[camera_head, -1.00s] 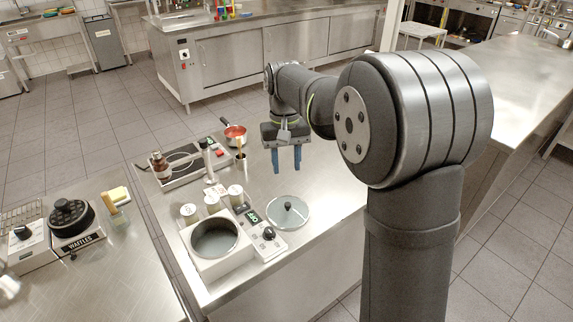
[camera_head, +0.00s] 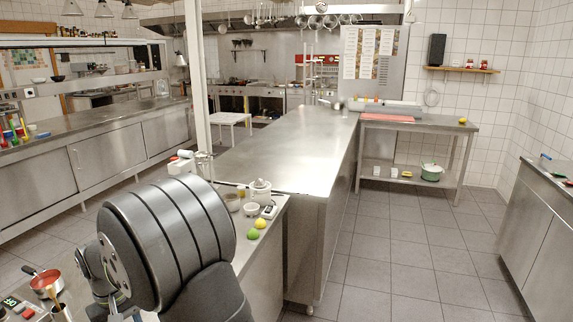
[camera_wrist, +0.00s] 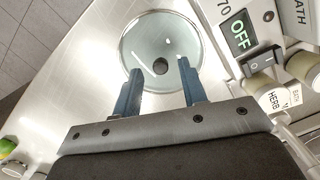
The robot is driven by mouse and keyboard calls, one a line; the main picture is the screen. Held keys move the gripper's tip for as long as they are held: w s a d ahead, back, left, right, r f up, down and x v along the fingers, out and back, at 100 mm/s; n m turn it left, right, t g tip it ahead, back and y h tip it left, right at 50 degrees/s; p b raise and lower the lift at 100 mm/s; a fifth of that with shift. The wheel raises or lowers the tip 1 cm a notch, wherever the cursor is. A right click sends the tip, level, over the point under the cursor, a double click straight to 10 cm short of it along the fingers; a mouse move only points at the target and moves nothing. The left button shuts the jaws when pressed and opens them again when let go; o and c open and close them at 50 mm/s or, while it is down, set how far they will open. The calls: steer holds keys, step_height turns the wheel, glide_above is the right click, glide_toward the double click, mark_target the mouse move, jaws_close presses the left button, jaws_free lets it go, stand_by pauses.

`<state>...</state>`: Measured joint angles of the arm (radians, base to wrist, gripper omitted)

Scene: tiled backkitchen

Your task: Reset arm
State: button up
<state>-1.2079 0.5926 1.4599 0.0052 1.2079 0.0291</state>
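My gripper (camera_wrist: 160,72) shows in the wrist view with its two blue fingers apart and nothing between them. Beyond the fingertips a round glass lid (camera_wrist: 136,44) with a dark knob lies on the steel counter (camera_wrist: 90,75), apart from the gripper as far as I can tell. In the head view my arm fills the lower left, and the gripper itself is not clearly visible there.
Right of the lid in the wrist view is a device with an OFF display (camera_wrist: 240,35) and a jar labelled HERB (camera_wrist: 268,95). In the head view a red pan (camera_head: 45,281), a lime (camera_head: 253,235) and a lemon (camera_head: 261,223) lie near my arm. A long counter (camera_head: 285,150) is largely bare.

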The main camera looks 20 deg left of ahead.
steer(key=shift+r, duration=1.05)
steer(key=shift+f, duration=0.15)
step_height(320, 180, down, 3)
steer(key=shift+f, duration=0.15)
step_height(320, 180, up, 11)
steer(key=a, duration=0.1)
steer(key=f, duration=0.8)
steer(key=d+f, duration=0.1)
steer(key=f, duration=0.2)
steer(key=shift+d+f, duration=0.1)
steer(key=shift+f, duration=0.3)
steer(key=r, duration=0.5)
steer(key=shift+w+d+r, duration=0.2)
steer(key=shift+w+d, duration=0.05)
steer(key=w+d+r, duration=0.6)
steer(key=d+r, duration=0.1)
steer(key=d, duration=0.1)
steer(key=s+a+r, duration=0.1)
steer(key=s+r, duration=0.2)
steer(key=s, duration=0.6)
steer(key=s+a+r, duration=0.2)
steer(key=s, duration=0.7)
steer(key=s+a+f, duration=0.5)
steer(key=s+f, duration=0.2)
steer(key=s, duration=0.3)
steer(key=shift+a, duration=0.35)
